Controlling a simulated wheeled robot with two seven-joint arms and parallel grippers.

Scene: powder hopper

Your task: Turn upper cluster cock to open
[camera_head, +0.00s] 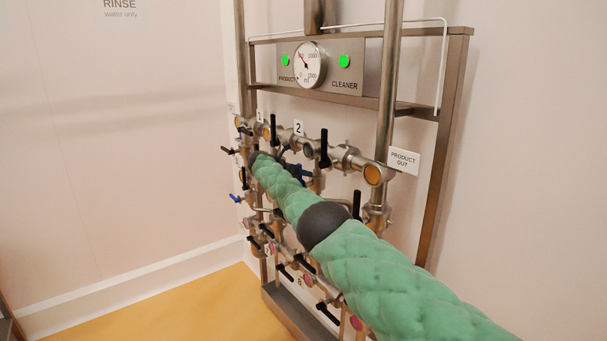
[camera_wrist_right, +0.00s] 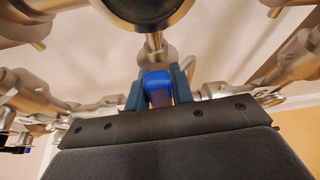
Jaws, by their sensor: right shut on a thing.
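My right arm, in a green quilted sleeve, reaches from the lower right to the pipe rack in the head view. My right gripper (camera_head: 297,169) is at the upper valve cluster, small and partly hidden by the arm. In the right wrist view its two dark blue fingers (camera_wrist_right: 158,92) are shut on a bright blue cock handle (camera_wrist_right: 157,82), one on each side. A metal stem rises behind the handle to a round metal fitting (camera_wrist_right: 150,8). The cock's angle is hard to tell. My left gripper does not show.
Another blue handle (camera_head: 236,198) is at the left of the rack. Black upright levers (camera_head: 324,148) stand close to the gripper. A gauge (camera_head: 309,65) and green lamps are above. Several pink-marked valves lie below the arm. The yellow floor (camera_head: 190,310) is clear at left.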

